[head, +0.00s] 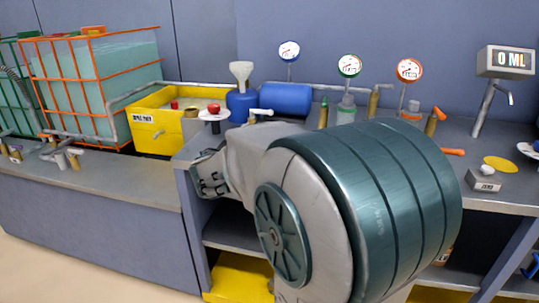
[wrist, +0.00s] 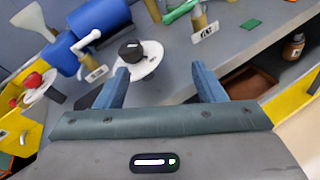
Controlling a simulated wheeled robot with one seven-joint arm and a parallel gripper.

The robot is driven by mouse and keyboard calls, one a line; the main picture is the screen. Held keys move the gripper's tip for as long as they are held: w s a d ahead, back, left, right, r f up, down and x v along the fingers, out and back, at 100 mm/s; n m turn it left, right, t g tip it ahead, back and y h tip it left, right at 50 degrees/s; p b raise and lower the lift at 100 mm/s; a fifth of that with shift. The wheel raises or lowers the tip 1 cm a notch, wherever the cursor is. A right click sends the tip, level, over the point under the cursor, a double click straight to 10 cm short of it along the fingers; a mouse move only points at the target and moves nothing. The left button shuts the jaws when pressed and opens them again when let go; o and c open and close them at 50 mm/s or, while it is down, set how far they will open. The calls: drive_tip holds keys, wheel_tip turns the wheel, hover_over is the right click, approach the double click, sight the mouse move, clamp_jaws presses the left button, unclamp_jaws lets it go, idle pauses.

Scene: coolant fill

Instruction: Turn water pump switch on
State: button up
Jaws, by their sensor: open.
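In the wrist view a black knob (wrist: 130,51) sits on a round white plate (wrist: 151,66), beyond my fingers and nearer the left one. A red knob (wrist: 33,81) on another white plate stands at the far left. That red knob also shows in the head view (head: 213,108), at the bench corner. I cannot read which knob is the water pump switch. My gripper (wrist: 158,69) is open, with nothing between its two blue fingers. In the head view my gripper (head: 209,178) is at the bench's front corner, and my arm hides much of the bench there.
A blue tank (head: 285,99), a white-handled valve (head: 261,112) and a yellow tub (head: 160,126) stand behind and left of my gripper. A green-handled valve (wrist: 182,12) is beyond it in the wrist view. An open shelf with a brown bottle (wrist: 293,46) lies right.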

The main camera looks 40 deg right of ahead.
drive_tip(key=w+f+n+t+h+b, duration=0.2)
drive_tip(key=w+f+n+t+b, duration=0.1)
drive_tip(key=w+n+b, duration=0.15)
drive_tip(key=shift+n, duration=0.25)
drive_tip(key=b+x, duration=0.2)
drive_tip(key=x, duration=1.2)
drive_tip(key=shift+w+f+b, duration=0.15)
drive_tip(key=shift+b, duration=0.15)
drive_tip(key=c, duration=1)
